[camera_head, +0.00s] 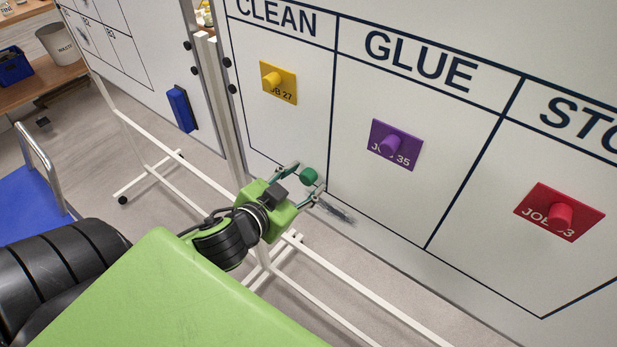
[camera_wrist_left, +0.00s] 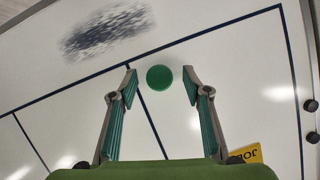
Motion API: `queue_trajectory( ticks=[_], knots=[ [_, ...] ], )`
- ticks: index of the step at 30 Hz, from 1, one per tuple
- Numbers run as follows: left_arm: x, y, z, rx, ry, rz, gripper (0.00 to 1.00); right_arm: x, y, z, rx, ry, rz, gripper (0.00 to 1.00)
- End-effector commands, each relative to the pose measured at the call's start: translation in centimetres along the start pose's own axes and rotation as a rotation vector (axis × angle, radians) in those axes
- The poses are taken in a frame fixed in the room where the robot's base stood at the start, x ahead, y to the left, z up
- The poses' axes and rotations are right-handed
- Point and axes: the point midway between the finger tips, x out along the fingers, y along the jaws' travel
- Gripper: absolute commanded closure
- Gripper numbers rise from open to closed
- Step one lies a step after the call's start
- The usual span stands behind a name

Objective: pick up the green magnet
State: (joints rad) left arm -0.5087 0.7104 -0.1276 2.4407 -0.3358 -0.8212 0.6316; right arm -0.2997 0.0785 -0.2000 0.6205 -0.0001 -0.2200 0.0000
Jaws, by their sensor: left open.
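The green magnet (camera_head: 308,176) is a small round knob on the whiteboard, low in the CLEAN column near the dividing line. In the left wrist view the green magnet (camera_wrist_left: 159,77) lies between and just beyond the fingertips, with a gap to each finger. My left gripper (camera_head: 305,180) is open and empty, its fingers pointing at the board; its fingers also show in the left wrist view (camera_wrist_left: 160,88). I cannot tell how far the fingertips are from the board. My right gripper is not in view.
The whiteboard (camera_head: 280,130) carries a yellow card (camera_head: 285,90), a purple card (camera_head: 405,155) and a red card (camera_head: 535,195), each under a magnet. A dark smudge (camera_head: 335,212) lies below the green magnet. A blue eraser (camera_head: 182,108) hangs on another board to the left.

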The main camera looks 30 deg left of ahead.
Motion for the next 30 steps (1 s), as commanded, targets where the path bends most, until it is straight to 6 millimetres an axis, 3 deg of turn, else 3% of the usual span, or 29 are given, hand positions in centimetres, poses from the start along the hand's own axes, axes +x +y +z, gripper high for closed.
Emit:
queue_trajectory(
  ticks=[9, 14, 30],
  knots=[
    [0.49, 0.03, -0.02, 0.000, 0.000, 0.001, 0.56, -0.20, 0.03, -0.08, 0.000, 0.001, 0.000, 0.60],
    [0.49, 0.03, -0.02, 0.000, 0.000, 0.001, 0.94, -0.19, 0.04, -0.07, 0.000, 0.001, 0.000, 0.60],
    [0.67, -0.32, -0.73, 0.001, 0.002, 0.002, 0.94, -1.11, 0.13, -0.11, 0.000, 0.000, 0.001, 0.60]
  ],
)
